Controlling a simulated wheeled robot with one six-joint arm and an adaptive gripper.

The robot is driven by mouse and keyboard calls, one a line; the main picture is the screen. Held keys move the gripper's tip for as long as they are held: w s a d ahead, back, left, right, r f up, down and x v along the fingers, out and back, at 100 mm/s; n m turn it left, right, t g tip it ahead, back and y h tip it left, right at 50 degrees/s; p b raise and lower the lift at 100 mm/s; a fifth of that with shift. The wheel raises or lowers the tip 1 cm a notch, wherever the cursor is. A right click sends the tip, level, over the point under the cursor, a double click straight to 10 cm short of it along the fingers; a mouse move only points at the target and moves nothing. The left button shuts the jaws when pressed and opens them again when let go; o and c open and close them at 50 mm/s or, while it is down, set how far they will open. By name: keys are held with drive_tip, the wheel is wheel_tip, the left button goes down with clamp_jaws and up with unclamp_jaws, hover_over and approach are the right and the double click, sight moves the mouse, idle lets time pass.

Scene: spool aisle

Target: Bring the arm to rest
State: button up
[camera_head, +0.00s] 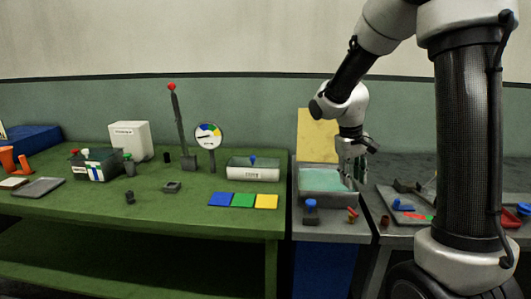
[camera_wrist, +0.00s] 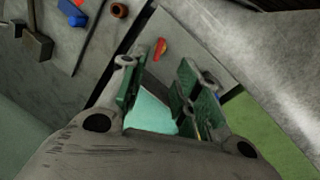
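My gripper (camera_head: 352,176) hangs from my bent arm over the right part of a grey tray (camera_head: 345,198) with a pale green bottom. The tray stands on a narrow grey bench to the right of the green table. In the wrist view, my gripper (camera_wrist: 158,95) has its two green-padded fingers spread apart. The pale green surface (camera_wrist: 150,113) shows in the gap between them. I see nothing held between the fingers. The wrist housing hides the lower part of that view.
The green table (camera_head: 130,212) at the left holds a white box (camera_head: 129,139), a red-topped lever (camera_head: 178,120), a round dial (camera_head: 208,135) and coloured squares (camera_head: 243,200). A blue-topped knob (camera_head: 311,206) and a red piece (camera_head: 352,215) stand before the tray. A yellow panel (camera_head: 317,130) rises behind.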

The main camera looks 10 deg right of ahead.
drive_tip(key=s+a+r+t, duration=0.1)
drive_tip(key=s+r, duration=0.3)
drive_tip(key=s, duration=0.3)
drive_tip(key=s+r+t+y, duration=0.1)
drive_tip(key=s+r, duration=0.2)
drive_tip(key=s, duration=0.5)
drive_tip(key=s+a+r+m+t+y, duration=0.1)
drive_tip(key=s+r, duration=0.3)
drive_tip(key=s, duration=0.4)
drive_tip(key=shift+a+r+t, duration=0.3)
drive_tip(key=shift+t, duration=0.3)
